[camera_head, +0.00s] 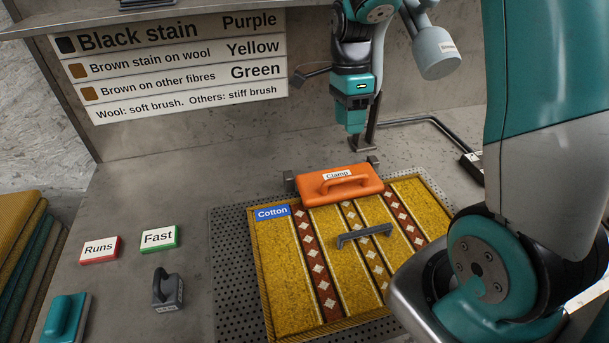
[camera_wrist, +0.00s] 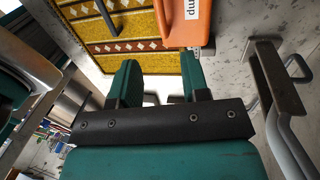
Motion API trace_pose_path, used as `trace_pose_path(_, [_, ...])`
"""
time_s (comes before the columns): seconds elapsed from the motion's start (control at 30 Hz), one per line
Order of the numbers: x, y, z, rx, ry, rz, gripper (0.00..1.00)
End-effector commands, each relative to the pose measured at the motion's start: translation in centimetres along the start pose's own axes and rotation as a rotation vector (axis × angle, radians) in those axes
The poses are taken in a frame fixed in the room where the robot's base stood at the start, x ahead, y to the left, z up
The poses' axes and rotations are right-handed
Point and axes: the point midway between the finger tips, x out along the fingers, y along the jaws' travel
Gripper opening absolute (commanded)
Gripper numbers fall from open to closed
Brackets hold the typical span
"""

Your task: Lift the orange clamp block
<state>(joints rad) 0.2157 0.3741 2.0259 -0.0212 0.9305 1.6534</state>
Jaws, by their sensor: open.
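The orange clamp block (camera_head: 338,183), labelled "Clamp", lies across the back edge of the yellow patterned rug (camera_head: 285,283). It has a raised handle on its front. My gripper (camera_head: 352,122) is above and a little behind the clamp, apart from it. In the wrist view my gripper (camera_wrist: 158,80) has its two green fingers spread with nothing between them. The clamp block (camera_wrist: 186,20) shows there just beyond the fingers, partly cut off by the top of the frame.
A grey bar handle (camera_head: 364,236) lies on the rug. At left are a "Runs" block (camera_head: 99,250), a "Fast" block (camera_head: 159,238), a dark stamp-like tool (camera_head: 167,290) and a teal-handled brush (camera_head: 66,318). A stain sign (camera_head: 180,60) hangs behind. A bent metal rod stands right of the clamp.

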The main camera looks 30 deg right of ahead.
Motion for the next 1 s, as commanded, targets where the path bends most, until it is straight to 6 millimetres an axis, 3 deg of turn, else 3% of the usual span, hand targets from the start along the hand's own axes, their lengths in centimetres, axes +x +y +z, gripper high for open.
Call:
trace_pose_path(0.23, [-5.0, 0.1, 0.2, -0.020, -0.001, -0.005, 0.42])
trace_pose_path(1.0, [-1.6, 8.7, 9.3, -1.531, -0.012, -0.172, 0.42])
